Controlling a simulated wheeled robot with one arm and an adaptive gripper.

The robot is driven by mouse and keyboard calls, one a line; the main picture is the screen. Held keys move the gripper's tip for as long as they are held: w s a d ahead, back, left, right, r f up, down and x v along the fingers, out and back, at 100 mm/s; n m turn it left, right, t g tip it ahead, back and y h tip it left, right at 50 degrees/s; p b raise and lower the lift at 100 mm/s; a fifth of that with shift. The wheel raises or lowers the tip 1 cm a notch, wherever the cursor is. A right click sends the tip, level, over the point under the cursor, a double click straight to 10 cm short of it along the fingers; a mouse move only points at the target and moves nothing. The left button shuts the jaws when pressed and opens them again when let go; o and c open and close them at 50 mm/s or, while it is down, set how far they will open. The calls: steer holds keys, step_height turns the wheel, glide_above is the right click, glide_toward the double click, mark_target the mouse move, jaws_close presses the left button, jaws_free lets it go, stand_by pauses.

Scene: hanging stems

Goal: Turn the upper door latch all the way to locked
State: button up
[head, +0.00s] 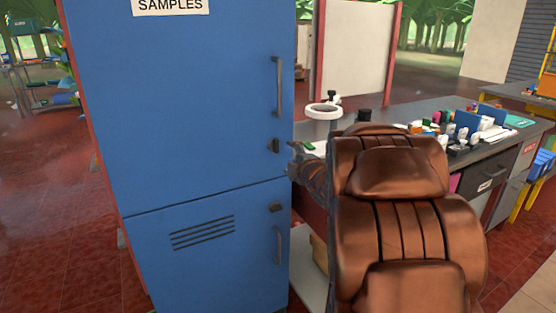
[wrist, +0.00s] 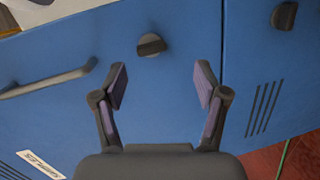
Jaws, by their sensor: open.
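The upper door latch (head: 274,146) is a small dark knob on the blue cabinet's upper door, below the door handle (head: 277,87). Its grip lies roughly along the handle's line. In the wrist view the same latch (wrist: 151,44) shows beyond my fingertips, a little left of the middle of the gap. My gripper (wrist: 161,84) is open, with nothing between its fingers and clear of the latch. In the head view my gripper (head: 297,165) is beside the cabinet's right edge, mostly hidden behind my brown arm.
The lower door has its own latch (head: 276,207), turned crosswise to the upper one, and a handle (head: 279,246). The SAMPLES label (head: 171,5) is on the upper door. A cluttered workbench (head: 405,112) stands to the right, with a white ring-shaped item (head: 323,111) near the cabinet.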

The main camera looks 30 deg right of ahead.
mark_target(278, 147)
steer(key=shift+w+d+n+t+y+b, duration=0.2)
steer(key=shift+w+n+t+y, duration=0.3)
steer(key=shift+w, duration=0.95)
steer(key=shift+w+d+n+t+y+b, duration=0.15)
steer(key=shift+w+n+t+b, duration=0.3)
steer(key=shift+w, duration=1)
steer(key=shift+w+d+n+t+y, duration=0.3)
steer(key=shift+w+n, duration=0.35)
steer(key=shift+w, duration=0.8)
steer(key=shift+a, duration=0.1)
steer(key=shift+c, duration=0.2)
steer(key=c, duration=1.1)
